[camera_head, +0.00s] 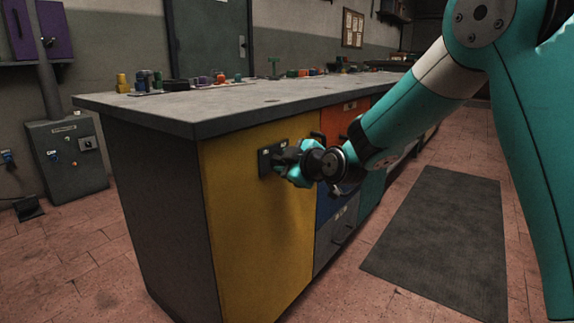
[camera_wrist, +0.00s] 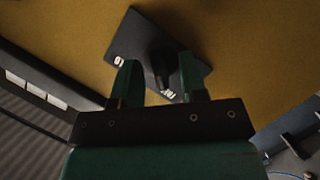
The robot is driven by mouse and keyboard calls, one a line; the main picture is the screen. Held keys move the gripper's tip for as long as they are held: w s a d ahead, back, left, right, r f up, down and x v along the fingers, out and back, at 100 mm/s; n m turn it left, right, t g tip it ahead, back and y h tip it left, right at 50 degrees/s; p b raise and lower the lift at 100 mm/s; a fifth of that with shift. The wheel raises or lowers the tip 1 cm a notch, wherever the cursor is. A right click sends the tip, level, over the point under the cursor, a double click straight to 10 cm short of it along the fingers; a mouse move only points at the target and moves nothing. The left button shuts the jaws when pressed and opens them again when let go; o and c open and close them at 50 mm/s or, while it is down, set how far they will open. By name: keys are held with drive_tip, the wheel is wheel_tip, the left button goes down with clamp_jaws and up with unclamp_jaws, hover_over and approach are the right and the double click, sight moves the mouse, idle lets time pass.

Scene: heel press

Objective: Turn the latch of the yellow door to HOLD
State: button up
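The yellow door (camera_head: 240,235) is on the near end of the workbench's front and looks shut. Its latch plate is a dark square (camera_head: 265,163) near the door's upper right, partly hidden by my gripper. In the wrist view the plate (camera_wrist: 130,42) looks tilted, with white lettering too small to read surely. A dark latch knob (camera_wrist: 162,72) stands out from its middle. My gripper (camera_wrist: 160,80) has its two green fingers apart, one on each side of the knob; I cannot tell whether they touch it. In the head view my gripper (camera_head: 290,170) is at the plate.
The workbench top (camera_head: 200,108) carries several small coloured items along its back. Orange, blue and grey drawers (camera_head: 338,232) are right of the door. A dark mat (camera_head: 440,240) lies on the tiled floor. A grey cabinet (camera_head: 70,160) stands at the left wall.

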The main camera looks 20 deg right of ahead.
clamp_jaws()
idle(0.3)
drive_tip(key=shift+w+d+m+g+y+p, duration=0.15)
drive_tip(key=shift+m+g+y+p, duration=0.8)
drive_tip(key=shift+m+p, duration=0.95)
drive_tip(key=shift+w+d+m+g+y+p, duration=0.15)
drive_tip(key=shift+m+g+y+p, duration=0.5)
drive_tip(key=shift+m+y+p, duration=1.15)
drive_tip(key=shift+d+m+g+y+p, duration=0.15)
drive_tip(key=shift+m+g+y+p, duration=0.55)
drive_tip(key=shift+m+p, duration=1.25)
drive_tip(key=shift+m+b, duration=0.4)
drive_tip(key=shift+m, duration=0.25)
